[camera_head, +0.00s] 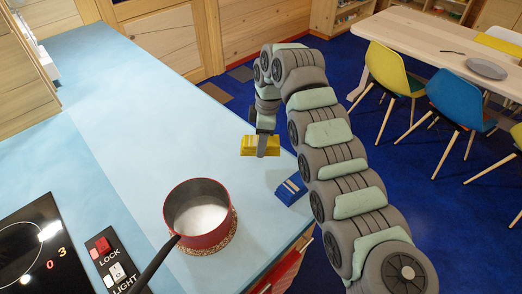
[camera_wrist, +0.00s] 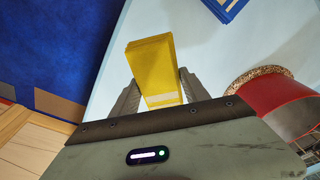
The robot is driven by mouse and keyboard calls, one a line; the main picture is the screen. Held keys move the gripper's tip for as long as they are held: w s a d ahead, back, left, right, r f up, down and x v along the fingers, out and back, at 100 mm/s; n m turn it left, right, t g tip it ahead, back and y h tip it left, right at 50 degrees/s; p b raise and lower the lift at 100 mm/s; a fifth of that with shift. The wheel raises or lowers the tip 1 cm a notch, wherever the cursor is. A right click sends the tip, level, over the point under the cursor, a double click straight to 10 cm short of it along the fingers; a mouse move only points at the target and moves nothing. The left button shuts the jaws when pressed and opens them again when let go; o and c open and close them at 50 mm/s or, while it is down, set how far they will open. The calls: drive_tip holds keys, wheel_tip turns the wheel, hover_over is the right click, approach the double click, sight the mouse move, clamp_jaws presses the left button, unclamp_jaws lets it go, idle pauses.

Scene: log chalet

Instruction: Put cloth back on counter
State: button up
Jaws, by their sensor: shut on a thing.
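My gripper (camera_head: 262,148) is shut on a folded yellow cloth (camera_head: 247,146), near the right edge of the light blue counter (camera_head: 150,110). In the wrist view the yellow cloth (camera_wrist: 152,62) sits between the two grey fingers and sticks out past them. The cloth appears to be over the counter top; I cannot tell whether it touches the surface. A blue folded cloth or block with pale stripes (camera_head: 291,189) lies at the counter's right edge, below and right of the gripper; part of it shows at the top of the wrist view (camera_wrist: 226,8).
A red pot (camera_head: 205,238) with pale contents stands on a round woven mat (camera_head: 234,222), its dark handle pointing toward the hob (camera_head: 28,240). Lock and light switches sit beside the hob. The counter's far part is clear. A dining table (camera_head: 425,40) and chairs stand at right.

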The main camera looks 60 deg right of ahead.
sight(261, 161)
drive_tip(key=shift+f+p, duration=0.5)
drive_tip(key=shift+f, duration=2.4)
drive_tip(key=o, duration=1.2)
drive_tip(key=shift+r, duration=0.1)
drive_tip(key=r+b, duration=0.1)
drive_tip(key=r, duration=0.3)
drive_tip(key=r+b, duration=0.1)
drive_tip(key=r, duration=0.3)
drive_tip(key=s+r+b, duration=0.1)
drive_tip(key=r, duration=0.3)
drive_tip(key=shift+s+d+b, duration=0.1)
drive_tip(key=shift+d+b, duration=0.25)
drive_tip(key=shift+s, duration=0.1)
